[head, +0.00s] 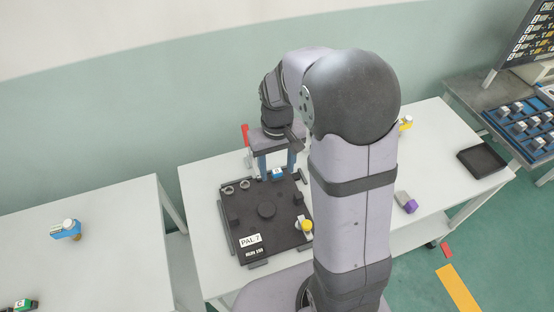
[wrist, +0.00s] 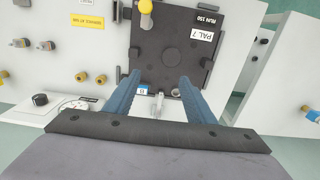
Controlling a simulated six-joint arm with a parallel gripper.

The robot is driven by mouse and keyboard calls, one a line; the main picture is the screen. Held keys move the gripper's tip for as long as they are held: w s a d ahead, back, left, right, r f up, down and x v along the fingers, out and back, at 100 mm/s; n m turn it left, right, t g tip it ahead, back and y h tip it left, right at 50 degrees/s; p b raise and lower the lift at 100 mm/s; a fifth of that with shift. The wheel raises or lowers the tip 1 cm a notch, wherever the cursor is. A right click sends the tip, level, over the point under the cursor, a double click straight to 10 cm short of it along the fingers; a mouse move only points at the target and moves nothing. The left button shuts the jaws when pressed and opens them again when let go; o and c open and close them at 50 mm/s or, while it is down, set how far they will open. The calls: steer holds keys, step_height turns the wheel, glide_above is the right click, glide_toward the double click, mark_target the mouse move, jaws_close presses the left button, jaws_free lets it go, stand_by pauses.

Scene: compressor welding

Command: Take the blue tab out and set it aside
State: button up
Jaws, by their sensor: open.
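The blue tab (head: 278,174), with a white mark, sits at the far edge of the black pallet plate (head: 235,215) labelled PAL 7. My gripper (head: 278,177) is open above that edge, its two blue-grey fingers on either side of the tab. In the wrist view the tab (wrist: 143,88) lies between the fingers, nearer the left one, and my gripper (wrist: 158,80) holds nothing. A small pale metal piece (wrist: 158,99) is beside the tab. Whether a finger touches the tab cannot be told.
The plate carries a yellow-topped clamp (head: 306,226), a round dark boss (head: 267,209) and two rings (head: 237,187). A purple-and-grey block (head: 406,202) and an empty black tray (head: 482,160) lie to the right. The left table (head: 110,245) is mostly clear, with a blue-and-white part (head: 67,230).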

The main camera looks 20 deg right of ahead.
steer(key=b, duration=0.4)
glide_above(277, 171)
step_height(277, 171, down, 10)
steer(key=shift+w+f, duration=0.1)
steer(key=shift+w, duration=0.05)
steer(key=shift+f+p, duration=0.3)
steer(key=shift+f, duration=0.25)
steer(key=shift+f+p, duration=1)
steer(key=shift+f, duration=2.05)
steer(key=shift+c, duration=0.6)
jaws_close()
steer(key=shift+r, duration=0.45)
steer(key=shift+r+p, duration=1.7)
steer(key=shift+r, duration=0.35)
